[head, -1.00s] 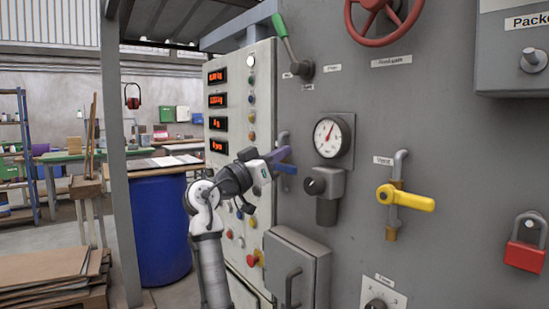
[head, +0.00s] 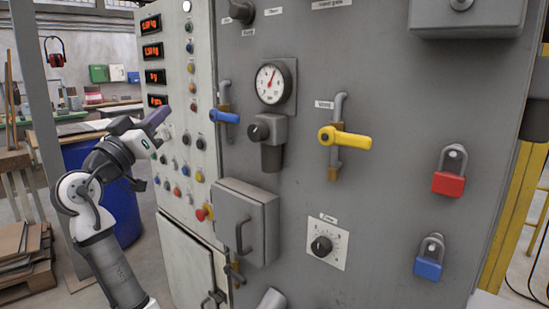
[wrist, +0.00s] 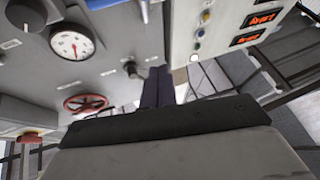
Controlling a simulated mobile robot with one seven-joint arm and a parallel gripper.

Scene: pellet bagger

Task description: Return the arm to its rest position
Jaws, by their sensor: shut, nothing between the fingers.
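My gripper (head: 157,119) is at the left of the head view, raised in front of the machine's button panel and pointing up and to the right. Its dark fingers are shut with nothing between them. They also show in the wrist view (wrist: 158,84), close together, with the machine front behind them. The fingertips are a little left of the blue valve handle (head: 224,116) in the head view, and I see a gap between them. My arm is bent at the elbow and comes up from the lower left.
The grey machine front carries a gauge (head: 272,83), a yellow valve handle (head: 345,138), a red padlock (head: 448,183), a blue padlock (head: 428,267) and a protruding box (head: 247,222). A red emergency button (head: 203,213) sits on the panel. A blue barrel (head: 121,212) stands behind my arm.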

